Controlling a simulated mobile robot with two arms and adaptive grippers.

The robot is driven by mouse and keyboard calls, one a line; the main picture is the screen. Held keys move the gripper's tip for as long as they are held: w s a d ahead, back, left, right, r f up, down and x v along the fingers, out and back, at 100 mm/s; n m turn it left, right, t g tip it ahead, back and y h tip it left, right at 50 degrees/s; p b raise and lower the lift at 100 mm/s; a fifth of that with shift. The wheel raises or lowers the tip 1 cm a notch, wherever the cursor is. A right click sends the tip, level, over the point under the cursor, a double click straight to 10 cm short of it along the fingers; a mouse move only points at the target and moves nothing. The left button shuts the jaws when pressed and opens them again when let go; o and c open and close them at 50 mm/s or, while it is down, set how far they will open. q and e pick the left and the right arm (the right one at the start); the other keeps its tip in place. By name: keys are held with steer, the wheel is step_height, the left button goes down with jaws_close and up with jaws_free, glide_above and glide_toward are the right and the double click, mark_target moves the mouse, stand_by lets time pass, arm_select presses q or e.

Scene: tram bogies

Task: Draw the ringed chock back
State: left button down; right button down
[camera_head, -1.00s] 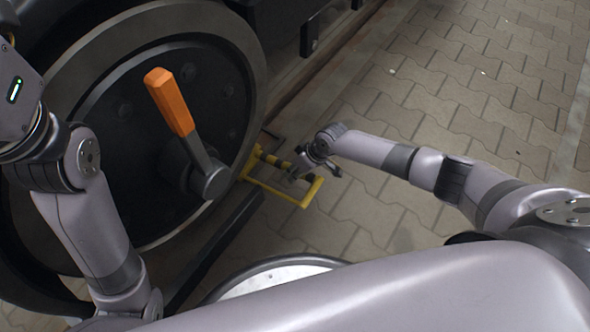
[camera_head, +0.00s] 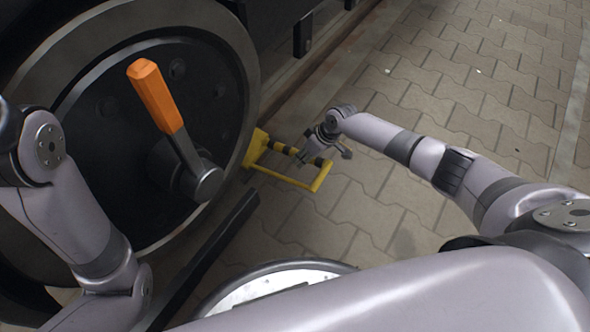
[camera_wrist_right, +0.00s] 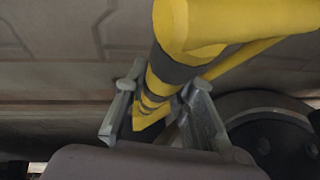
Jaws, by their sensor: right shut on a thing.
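The chock (camera_head: 258,147) is yellow, with a wedge low by the wheel's right edge and a yellow loop handle whose far bar has black rings. My right gripper (camera_head: 308,157) is shut on this ringed bar. In the right wrist view the yellow bar with dark bands (camera_wrist_right: 160,85) runs between the two grey fingers of the gripper (camera_wrist_right: 155,115). The chock is low over the paving; I cannot tell whether it touches it. Of my left arm only links show at the left; its gripper is out of frame.
The large dark wheel (camera_head: 110,130) fills the left, with an orange-handled lever (camera_head: 155,95) jutting from it. A dark bar (camera_head: 212,255) runs below the wheel. The paving (camera_head: 450,95) to the right is clear.

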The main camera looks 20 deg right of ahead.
steer(key=shift+w+d, duration=0.25)
steer(key=shift+d, duration=0.15)
steer(key=c, duration=1.3)
jaws_free()
steer(key=shift+c, duration=0.2)
steer(key=v, duration=1.2)
